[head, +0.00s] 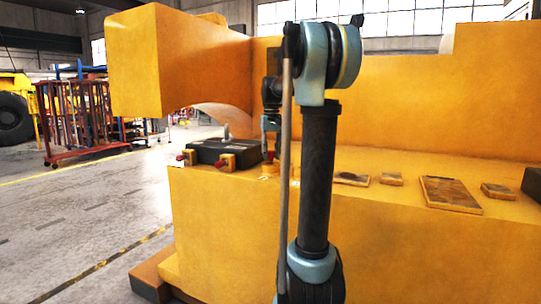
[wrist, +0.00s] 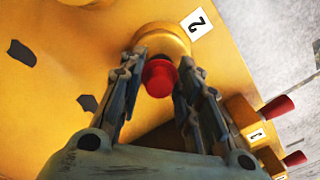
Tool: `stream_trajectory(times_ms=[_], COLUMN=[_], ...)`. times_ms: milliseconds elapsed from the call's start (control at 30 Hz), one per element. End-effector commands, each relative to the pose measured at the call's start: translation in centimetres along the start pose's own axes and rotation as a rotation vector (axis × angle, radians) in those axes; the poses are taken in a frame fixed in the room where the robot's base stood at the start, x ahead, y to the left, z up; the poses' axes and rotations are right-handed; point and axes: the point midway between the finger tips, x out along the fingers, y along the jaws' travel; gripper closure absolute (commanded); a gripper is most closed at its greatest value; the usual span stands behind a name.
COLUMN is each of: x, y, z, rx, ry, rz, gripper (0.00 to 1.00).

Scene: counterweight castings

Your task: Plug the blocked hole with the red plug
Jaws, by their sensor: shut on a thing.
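My gripper (wrist: 159,72) is shut on a red plug (wrist: 159,78), whose round red head shows between the two fingers. Just beyond it is a round yellow boss (wrist: 163,38) beside a white label reading 2. The plug overlaps the near edge of the boss in the wrist view; I cannot tell whether it touches or enters it, and any hole is hidden. In the head view my gripper (head: 270,150) points down just above the yellow boss (head: 268,170) on the casting's ledge. The held plug is small there.
Two yellow blocks with red-tipped pins (wrist: 278,109) (wrist: 293,158) stand at right in the wrist view; one is labelled 1. In the head view they stand by a dark box (head: 222,150). Flat plates (head: 452,193) lie right along the ledge. A tall yellow wall rises behind.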

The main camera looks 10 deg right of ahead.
Motion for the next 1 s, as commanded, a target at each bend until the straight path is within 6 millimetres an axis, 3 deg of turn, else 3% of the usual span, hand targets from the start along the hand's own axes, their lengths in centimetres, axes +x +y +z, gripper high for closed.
stream_trajectory(times_ms=[1000], x=[1.9], y=[0.0], z=[0.0], rx=[0.0], ry=[0.0], rz=[0.0], gripper=[0.85])
